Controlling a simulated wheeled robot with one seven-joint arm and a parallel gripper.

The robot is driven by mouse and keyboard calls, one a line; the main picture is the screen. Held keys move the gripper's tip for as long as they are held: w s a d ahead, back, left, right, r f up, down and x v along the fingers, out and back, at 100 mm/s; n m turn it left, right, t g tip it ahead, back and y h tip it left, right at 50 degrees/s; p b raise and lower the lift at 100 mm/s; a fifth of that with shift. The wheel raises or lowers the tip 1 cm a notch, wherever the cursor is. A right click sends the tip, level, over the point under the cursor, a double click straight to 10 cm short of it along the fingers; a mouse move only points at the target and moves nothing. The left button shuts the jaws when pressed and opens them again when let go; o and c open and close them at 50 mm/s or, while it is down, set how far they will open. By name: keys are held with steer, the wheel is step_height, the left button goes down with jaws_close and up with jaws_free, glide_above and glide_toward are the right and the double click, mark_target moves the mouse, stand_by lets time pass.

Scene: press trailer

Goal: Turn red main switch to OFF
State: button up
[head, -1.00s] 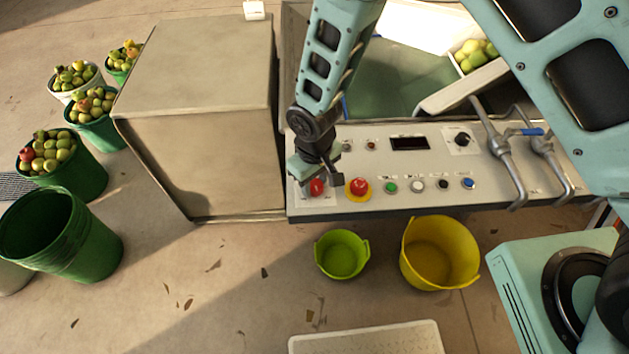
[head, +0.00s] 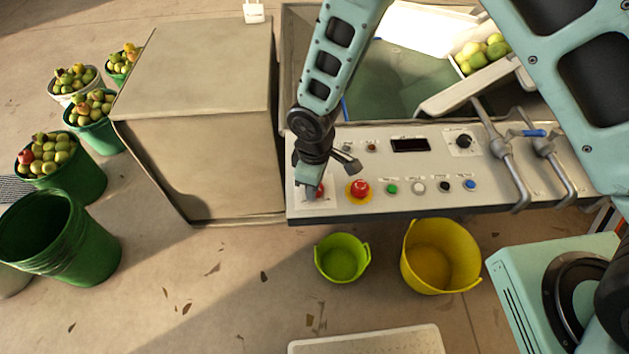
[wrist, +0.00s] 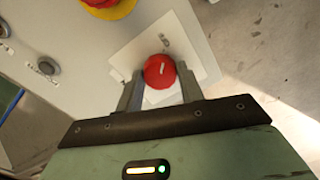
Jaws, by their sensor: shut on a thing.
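The red main switch (wrist: 159,71) is a round red knob with a white mark, on a pale square plate (wrist: 187,40) at the panel's left end. In the wrist view my gripper (wrist: 158,84) has one finger on each side of the knob, shut on it. The white mark runs slanted in that view. In the head view my gripper (head: 312,183) covers most of the switch, and only a bit of red (head: 320,189) shows. The lettering by the switch is too small to read.
A red mushroom button on a yellow ring (head: 359,190) sits just right of the switch. Green (head: 392,188), white, black and blue buttons continue along the panel (head: 345,207). Metal handles (head: 505,155) stand at the right. A large box (head: 215,165) stands close on the left.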

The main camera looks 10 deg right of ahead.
steer(key=shift+w, duration=0.1)
steer(key=o, duration=1)
steer(key=shift+r, duration=0.1)
step_height(320, 180, up, 17)
steer(key=shift+r+b, duration=0.15)
steer(key=shift+b, duration=0.5)
